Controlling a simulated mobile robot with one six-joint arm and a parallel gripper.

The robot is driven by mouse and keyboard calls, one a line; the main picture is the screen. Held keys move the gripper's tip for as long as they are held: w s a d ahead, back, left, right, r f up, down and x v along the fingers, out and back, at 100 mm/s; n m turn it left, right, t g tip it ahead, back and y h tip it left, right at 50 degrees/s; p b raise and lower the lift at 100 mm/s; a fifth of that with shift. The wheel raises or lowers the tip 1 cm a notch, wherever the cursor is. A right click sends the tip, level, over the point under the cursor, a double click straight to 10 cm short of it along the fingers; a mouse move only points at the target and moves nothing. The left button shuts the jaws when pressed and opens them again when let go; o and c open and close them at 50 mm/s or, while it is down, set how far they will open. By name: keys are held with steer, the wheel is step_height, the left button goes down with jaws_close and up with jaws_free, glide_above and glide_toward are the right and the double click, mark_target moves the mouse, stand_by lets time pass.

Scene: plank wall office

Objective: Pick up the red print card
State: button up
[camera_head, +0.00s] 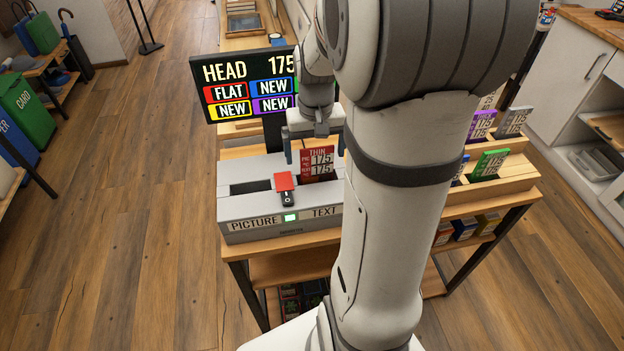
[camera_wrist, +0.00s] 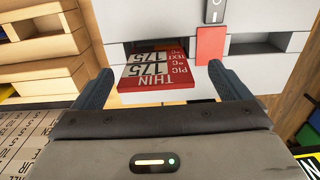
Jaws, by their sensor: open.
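The red print card (camera_head: 317,165) reads THIN with two lines of 175. It stands upright in the right-hand slot of the grey box (camera_head: 235,207), on the side marked TEXT. In the wrist view the red card (camera_wrist: 158,72) lies between the two fingers, its THIN edge towards me. My gripper (camera_head: 314,153) is open, with one finger on either side of the card. In the wrist view my gripper (camera_wrist: 160,82) shows gaps beside the card, narrower on the right. The card's lower end is hidden in the slot.
The box has an empty left slot (camera_head: 250,187), a red tab (camera_head: 284,181) and a lit green lamp (camera_head: 290,217). A screen (camera_head: 245,85) reading HEAD 175 stands behind. Wooden racks with a green card (camera_head: 490,163) and others stand right. My arm hides part of the table.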

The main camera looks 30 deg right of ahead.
mark_target(317, 160)
steer(key=f, duration=0.4)
steer(key=shift+w+d+f, duration=0.15)
steer(key=shift+w+d, duration=0.05)
steer(key=shift+d, duration=0.15)
steer(key=shift+c, duration=0.2)
steer(key=c, duration=1.5)
